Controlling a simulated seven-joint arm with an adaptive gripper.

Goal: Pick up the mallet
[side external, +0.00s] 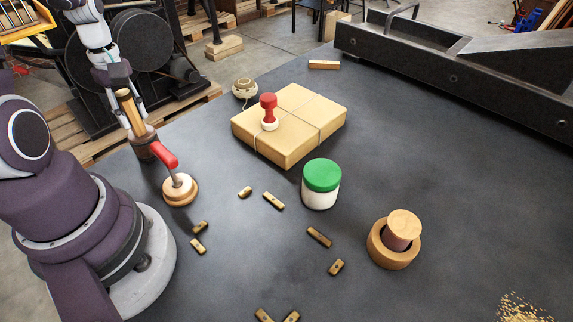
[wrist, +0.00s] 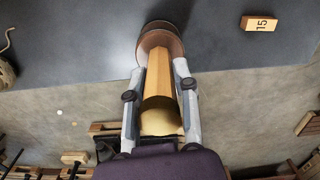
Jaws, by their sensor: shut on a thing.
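The mallet has a wooden handle (side external: 129,111) and a dark brown round head (side external: 143,143). It is upright, head down, near the table's left edge. My gripper (side external: 122,90) is shut on the upper part of the handle. In the wrist view the handle (wrist: 160,78) lies between the two fingers of my gripper (wrist: 158,66), with the head (wrist: 160,44) beyond the fingertips. I cannot tell whether the head touches the table.
A red-handled tool on a round wooden base (side external: 180,189) stands close to the mallet head. A tied parcel (side external: 313,135) bears a red stamp (side external: 269,110). A green-lidded jar (side external: 321,184), a wooden mortar-like piece (side external: 385,254) and several small labelled blocks stand on the dark table (side external: 450,170).

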